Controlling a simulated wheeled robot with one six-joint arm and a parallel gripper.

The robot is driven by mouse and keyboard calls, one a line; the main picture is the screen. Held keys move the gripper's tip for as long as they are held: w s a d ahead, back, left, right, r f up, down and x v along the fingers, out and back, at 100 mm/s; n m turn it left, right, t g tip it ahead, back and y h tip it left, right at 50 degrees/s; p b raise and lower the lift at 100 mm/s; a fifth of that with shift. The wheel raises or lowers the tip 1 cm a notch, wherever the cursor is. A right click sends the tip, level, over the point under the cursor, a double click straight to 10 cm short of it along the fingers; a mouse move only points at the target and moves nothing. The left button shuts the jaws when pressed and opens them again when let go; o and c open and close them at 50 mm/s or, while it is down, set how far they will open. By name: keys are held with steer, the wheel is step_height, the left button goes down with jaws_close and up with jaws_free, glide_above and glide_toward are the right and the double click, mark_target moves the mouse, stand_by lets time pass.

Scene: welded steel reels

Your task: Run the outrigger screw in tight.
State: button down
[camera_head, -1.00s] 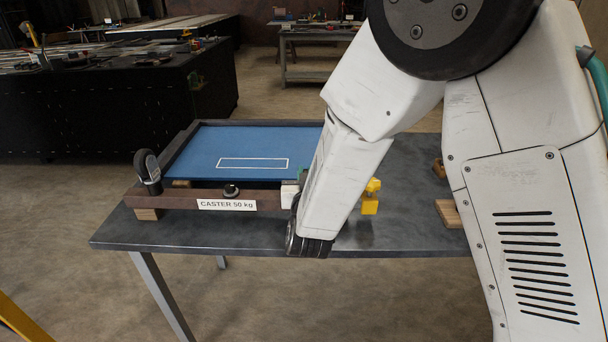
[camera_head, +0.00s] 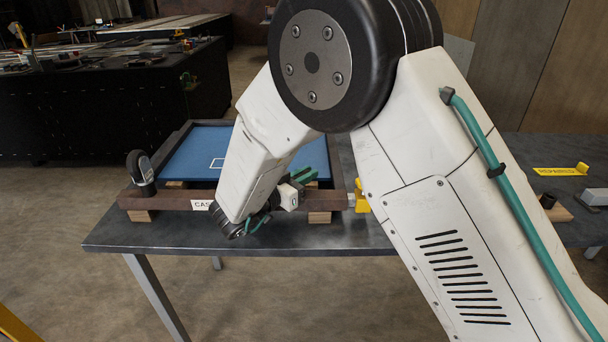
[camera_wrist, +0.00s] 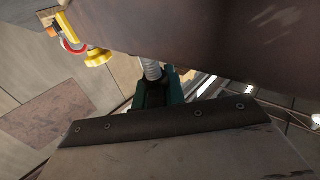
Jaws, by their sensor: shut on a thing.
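A brown steel beam (camera_head: 172,201) lies on wooden blocks along the front of the blue panel. My gripper (camera_head: 302,177) is at the beam's right part, with its green fingers beyond the white housing and partly hidden by my arm. In the wrist view my green jaws (camera_wrist: 158,93) are shut around the lower end of a grey threaded screw (camera_wrist: 151,70). The screw runs up toward the dark beam (camera_wrist: 200,35); its far end is hidden. A yellow knob (camera_wrist: 98,57) with a red ring beside it is at the beam's end; yellow also shows in the head view (camera_head: 361,197).
A black caster (camera_head: 140,170) stands at the beam's left end. At the right, another table holds a yellow labelled piece (camera_head: 560,171) and a grey block (camera_head: 594,197).

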steer(key=shift+d+r+m+g+h, duration=0.1)
steer(key=shift+m+g+h, duration=0.5)
steer(key=shift+g, duration=0.1)
steer(key=c, duration=1.5)
jaws_free()
steer(key=shift+o, duration=0.2)
steer(key=v, duration=0.7)
steer(key=shift+s+a, duration=0.25)
